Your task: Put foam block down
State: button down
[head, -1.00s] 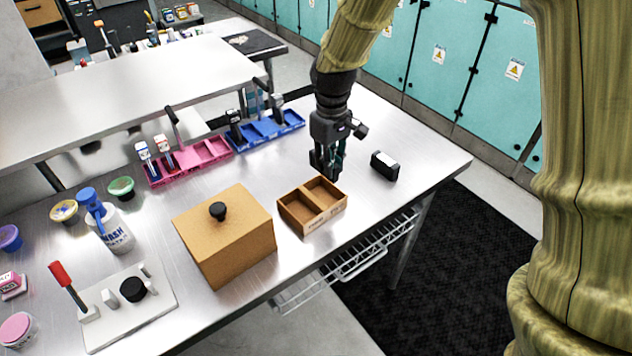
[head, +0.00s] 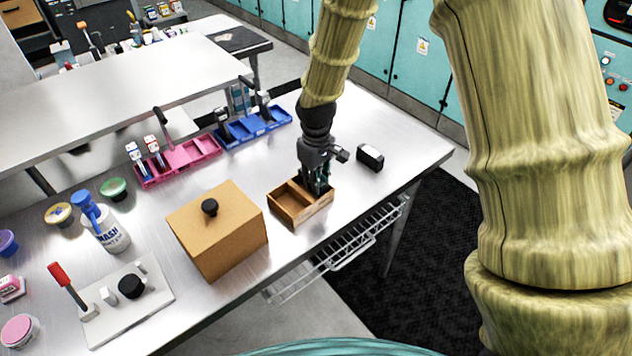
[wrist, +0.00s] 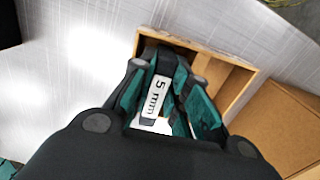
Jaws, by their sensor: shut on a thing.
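My gripper (head: 318,186) points down over the right compartment of the open wooden tray (head: 289,220). In the wrist view my gripper (wrist: 170,72) is shut on a dark foam block with a white label (wrist: 158,95) reading "5 mm". The block lies between the teal finger pads. The fingertips and block are at or inside one compartment of the tray (wrist: 236,92). Whether the block touches the tray floor is hidden. The tray's other compartment looks empty. In the head view the fingers hide the held block.
A cardboard-coloured box with a black knob (head: 217,236) stands close left of the tray. A black block with a white end (head: 370,157) lies to its right. Pink bins (head: 190,158) and blue bins (head: 250,128) stand behind. The table's front edge is near.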

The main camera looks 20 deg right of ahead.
jog(key=shift+w+f, duration=0.15)
jog(key=shift+f, duration=0.7)
jog(key=shift+s, duration=0.2)
jog(key=c, duration=1.7)
grip_release()
jog(key=shift+w+f, duration=0.1)
jog(key=shift+w, duration=0.05)
jog(key=shift+o, duration=0.2)
notch_tip(320, 180, up, 12)
jog(key=b, duration=0.3)
